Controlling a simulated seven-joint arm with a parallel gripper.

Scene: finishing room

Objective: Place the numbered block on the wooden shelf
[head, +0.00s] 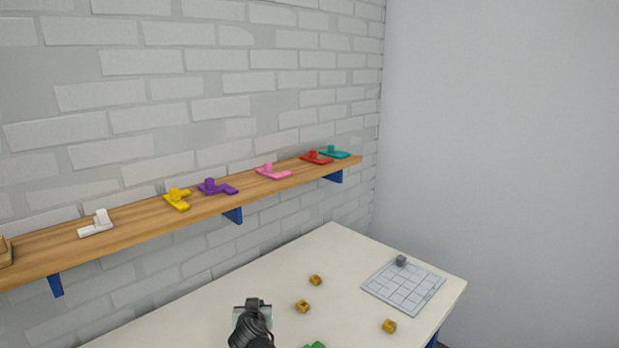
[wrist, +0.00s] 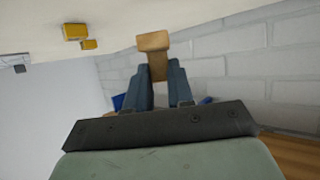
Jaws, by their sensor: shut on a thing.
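My gripper (wrist: 160,72) is shut on a tan block (wrist: 153,42), which sticks out past the fingertips in the wrist view. No number can be read on it. In the head view my gripper (head: 253,303) is over the near part of the white table, in front of and below the shelf; the held block is hidden there. The wooden shelf (head: 140,226) runs along the brick wall on blue brackets. A strip of it shows at the lower right of the wrist view (wrist: 292,150).
The shelf bears white (head: 97,224), yellow (head: 177,199), purple (head: 216,187), pink (head: 271,171), red (head: 316,158) and teal (head: 335,152) pieces, with gaps between. Gold blocks (head: 315,280) lie on the table (head: 215,310). A grid board (head: 380,288) holds a grey block (head: 401,260).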

